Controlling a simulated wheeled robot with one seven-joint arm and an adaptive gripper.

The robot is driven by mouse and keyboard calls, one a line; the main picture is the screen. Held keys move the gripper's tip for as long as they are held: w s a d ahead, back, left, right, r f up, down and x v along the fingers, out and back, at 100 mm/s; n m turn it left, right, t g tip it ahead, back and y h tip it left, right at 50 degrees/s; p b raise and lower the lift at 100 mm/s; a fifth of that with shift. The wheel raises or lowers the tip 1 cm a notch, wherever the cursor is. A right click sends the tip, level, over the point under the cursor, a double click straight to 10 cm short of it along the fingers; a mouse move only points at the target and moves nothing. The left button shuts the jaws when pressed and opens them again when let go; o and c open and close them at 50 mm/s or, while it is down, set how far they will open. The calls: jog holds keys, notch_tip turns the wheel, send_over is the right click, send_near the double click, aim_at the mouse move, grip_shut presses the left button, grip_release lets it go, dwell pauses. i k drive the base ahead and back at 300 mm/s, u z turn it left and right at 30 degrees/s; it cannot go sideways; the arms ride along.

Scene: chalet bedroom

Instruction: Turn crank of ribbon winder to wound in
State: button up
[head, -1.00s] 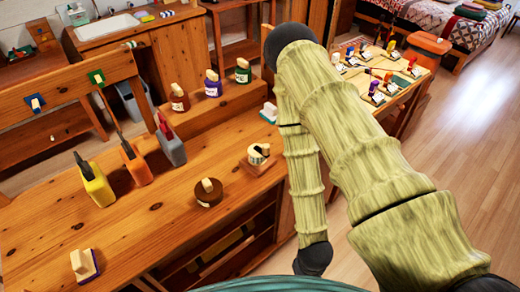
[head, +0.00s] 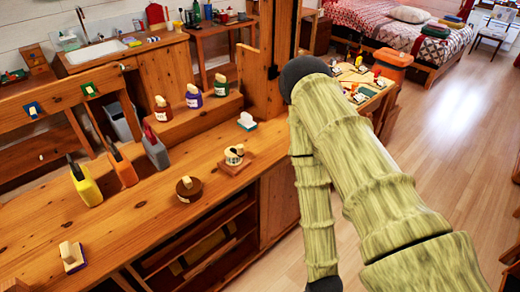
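No part is clearly marked as the ribbon winder. A small pale drum with dark marks on a square wooden base (head: 234,157) stands near the bench's front edge and may be it; its crank is too small to make out. A round brown piece with a pale knob (head: 189,188) sits to its left. My arm crosses the right half of the head view, right of both pieces and partly in front of the bench's right end. My gripper is outside the view.
The wooden bench (head: 130,220) also holds yellow, orange and grey bottles at left, and a raised step (head: 190,123) with three small jars. A white block on a blue base (head: 72,257) lies front left. Open floor (head: 455,130) lies right; a side table (head: 375,98) stands behind my arm.

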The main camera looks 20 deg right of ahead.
aim_at(234, 154)
jog(key=z, duration=0.75)
jog(key=i, duration=0.65)
jog(key=u, duration=0.8)
